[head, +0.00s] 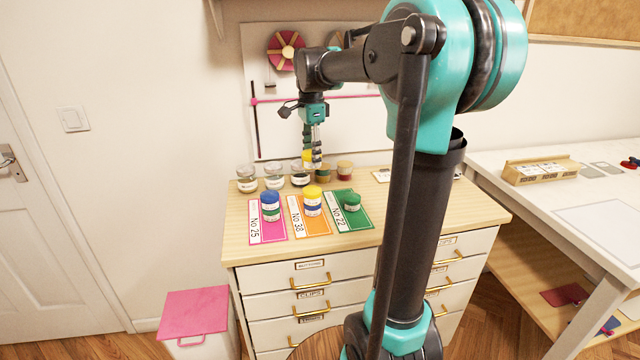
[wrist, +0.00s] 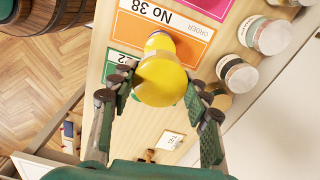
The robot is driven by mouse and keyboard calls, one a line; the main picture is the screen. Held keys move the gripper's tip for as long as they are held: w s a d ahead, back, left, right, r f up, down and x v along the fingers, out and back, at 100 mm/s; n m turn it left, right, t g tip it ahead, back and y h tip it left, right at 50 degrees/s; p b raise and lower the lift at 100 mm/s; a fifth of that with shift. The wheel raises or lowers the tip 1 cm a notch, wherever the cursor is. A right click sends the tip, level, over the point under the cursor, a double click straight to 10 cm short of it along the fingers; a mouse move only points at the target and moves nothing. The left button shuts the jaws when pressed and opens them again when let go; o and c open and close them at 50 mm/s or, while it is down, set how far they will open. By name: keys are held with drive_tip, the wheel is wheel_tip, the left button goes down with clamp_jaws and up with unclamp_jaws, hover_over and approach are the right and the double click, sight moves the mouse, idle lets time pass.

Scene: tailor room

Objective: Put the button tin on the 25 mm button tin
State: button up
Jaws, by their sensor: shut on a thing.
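My gripper (head: 316,160) is shut on a yellow-lidded button tin (head: 307,156), held upright above the back of the cabinet top. In the wrist view the tin's round yellow lid (wrist: 160,80) lies between my two fingers (wrist: 161,103). On the orange No 38 card (head: 325,227) stands a yellow-topped tin stack (head: 312,192). On the pink No 25 card (head: 271,235) a blue-topped tin (head: 269,198) stands on a green one (head: 271,213). On the green No 22 card (head: 362,222) stands a green tin (head: 351,202). Which is the 25 mm tin is unreadable.
Several jars with pale labels (head: 246,180) stand in a row along the back of the wooden top (head: 237,215), close under my gripper. A board with spools (head: 290,130) rises behind. The front strip of the top is clear. A white table (head: 560,225) stands at right.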

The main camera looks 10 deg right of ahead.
sight(312, 190)
drive_tip(key=shift+f, duration=3.9)
drive_tip(key=shift+f, duration=0.15)
drive_tip(key=o, duration=1.2)
wheel_tip(312, 190, up, 12)
drive_tip(key=shift+r, duration=0.15)
